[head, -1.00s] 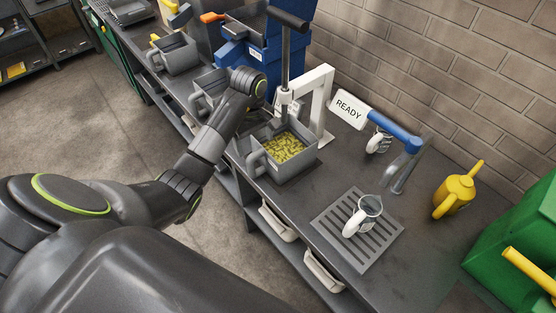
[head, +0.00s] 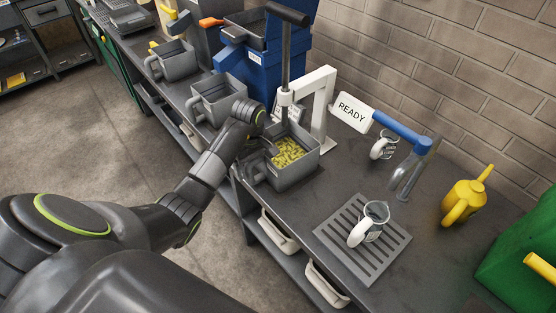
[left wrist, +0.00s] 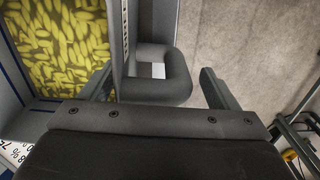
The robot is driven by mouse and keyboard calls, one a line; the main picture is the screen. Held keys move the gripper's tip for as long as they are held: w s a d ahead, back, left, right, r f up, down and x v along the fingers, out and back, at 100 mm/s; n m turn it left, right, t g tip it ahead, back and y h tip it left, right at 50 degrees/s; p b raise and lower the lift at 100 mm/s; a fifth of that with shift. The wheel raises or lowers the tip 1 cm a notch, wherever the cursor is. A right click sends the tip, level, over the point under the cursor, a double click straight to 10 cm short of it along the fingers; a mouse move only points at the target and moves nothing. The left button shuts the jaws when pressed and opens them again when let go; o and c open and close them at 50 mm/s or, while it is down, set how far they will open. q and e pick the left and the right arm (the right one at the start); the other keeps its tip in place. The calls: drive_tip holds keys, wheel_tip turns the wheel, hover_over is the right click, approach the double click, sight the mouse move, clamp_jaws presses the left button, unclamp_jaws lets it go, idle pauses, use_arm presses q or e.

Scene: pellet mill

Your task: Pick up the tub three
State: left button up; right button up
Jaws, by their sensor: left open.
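A grey tub (head: 297,172) full of yellow-green pellets (head: 288,152) stands on the dark bench under a white-framed press; I cannot read a number three on it. In the left wrist view its looped grey handle (left wrist: 184,82) lies between the two fingers of my left gripper (left wrist: 158,84). The gripper is open, with a gap on the handle's right side. The pellets (left wrist: 62,42) fill the left of that view. In the head view my left arm hides part of the tub's left side and handle. My right gripper is not in view.
Two similar grey tubs, one nearer (head: 217,101) and one farther (head: 173,62), stand along the bench. A white press frame (head: 322,105), READY sign (head: 352,111), jug (head: 369,224) on a slatted grate (head: 384,250) and yellow can (head: 464,203) stand nearby.

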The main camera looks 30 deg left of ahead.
use_arm(q)
drive_tip(key=shift+c, duration=0.6)
drive_tip(key=c, duration=1.3)
drive_tip(key=shift+o, duration=0.2)
drive_tip(key=shift+w+r+b, duration=0.1)
drive_tip(key=shift+r+b, duration=0.35)
drive_tip(key=shift+r, duration=0.9)
wheel_tip(320, 180, up, 6)
drive_tip(key=p, duration=0.5)
drive_tip(key=shift+f, duration=0.1)
drive_tip(key=shift+r+p, duration=0.75)
drive_tip(key=o, duration=0.9)
drive_tip(key=shift+c, duration=0.2)
clamp_jaws()
